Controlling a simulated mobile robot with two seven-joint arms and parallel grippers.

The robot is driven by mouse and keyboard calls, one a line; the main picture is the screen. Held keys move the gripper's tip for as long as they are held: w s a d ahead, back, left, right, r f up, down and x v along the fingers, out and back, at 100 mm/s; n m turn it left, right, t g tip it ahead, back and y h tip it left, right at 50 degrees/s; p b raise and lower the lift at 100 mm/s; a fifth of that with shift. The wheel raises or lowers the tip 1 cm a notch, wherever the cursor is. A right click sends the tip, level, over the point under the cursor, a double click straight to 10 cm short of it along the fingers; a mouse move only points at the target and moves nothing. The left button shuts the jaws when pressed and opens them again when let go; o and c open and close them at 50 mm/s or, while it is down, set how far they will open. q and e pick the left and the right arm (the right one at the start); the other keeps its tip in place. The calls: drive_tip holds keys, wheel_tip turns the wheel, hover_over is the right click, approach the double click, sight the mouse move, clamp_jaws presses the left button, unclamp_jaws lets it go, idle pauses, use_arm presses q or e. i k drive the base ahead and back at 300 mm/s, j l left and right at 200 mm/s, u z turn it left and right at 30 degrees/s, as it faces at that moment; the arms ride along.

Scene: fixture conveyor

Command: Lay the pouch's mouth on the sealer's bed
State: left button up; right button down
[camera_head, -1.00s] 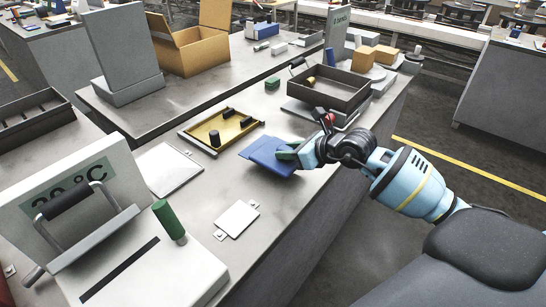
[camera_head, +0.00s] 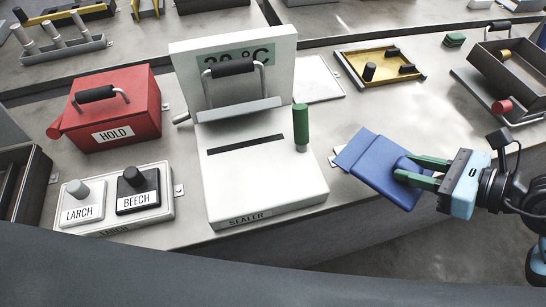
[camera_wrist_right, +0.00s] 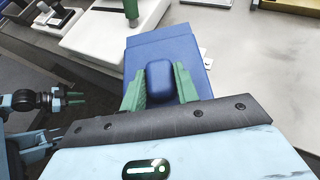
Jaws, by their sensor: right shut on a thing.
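The blue pouch (camera_head: 385,172) is in my right gripper (camera_head: 408,171), whose green fingers are shut on its near right end. The pouch also shows in the right wrist view (camera_wrist_right: 160,44). Its flat end (camera_head: 352,147) points left toward the sealer, and a gap separates them. The white sealer (camera_head: 240,222) stands at the centre with its handled lid (camera_head: 234,62) raised. Its bed (camera_head: 262,178) is bare, with a dark strip across it. In the right wrist view, green-tipped gripper parts (camera_wrist_right: 74,98) at the left edge look like my left gripper; their opening is unclear.
A green-topped post (camera_head: 301,126) rises at the bed's right edge. A red HOLD box (camera_head: 132,108) and the LARCH and BEECH blocks (camera_head: 138,190) stand left of the sealer. A yellow tray (camera_head: 364,58) and dark bin (camera_head: 512,62) lie behind and right.

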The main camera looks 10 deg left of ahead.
sight(245, 169)
drive_tip(key=k+j, duration=0.1)
drive_tip(key=k, duration=0.2)
drive_tip(key=k+j, duration=0.1)
drive_tip(key=k, duration=0.15)
drive_tip(key=k+j, duration=0.15)
drive_tip(key=j, duration=0.2)
drive_tip(key=k+j, duration=0.15)
drive_tip(key=j, duration=1)
drive_tip(key=i+j, duration=0.25)
drive_tip(key=j, duration=0.2)
